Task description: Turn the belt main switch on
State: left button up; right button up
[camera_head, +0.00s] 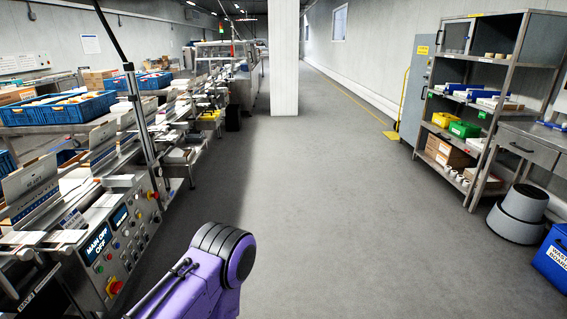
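The belt's control panel (122,238) is on the near end of the packing line at the lower left. A display (98,243) on it reads "MAIN OFF" with "OFF" below. A purple link of one of my arms (215,265) rises from the bottom edge, to the right of the panel and apart from the red knob in the picture. Neither gripper shows.
Blue crates (75,108) stand on the line's left side. The grey floor (300,200) to the right of the panel is clear. A white pillar (284,60) stands ahead. Shelving (480,110), a grey step stool (520,212) and a blue bin (553,258) are at the right.

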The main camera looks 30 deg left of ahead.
aim_at(115, 287)
jog(key=u, duration=0.55)
jog(key=i, duration=1.7)
jog(key=u, duration=1.5)
jog(key=i, duration=0.65)
jog(key=u, duration=0.2)
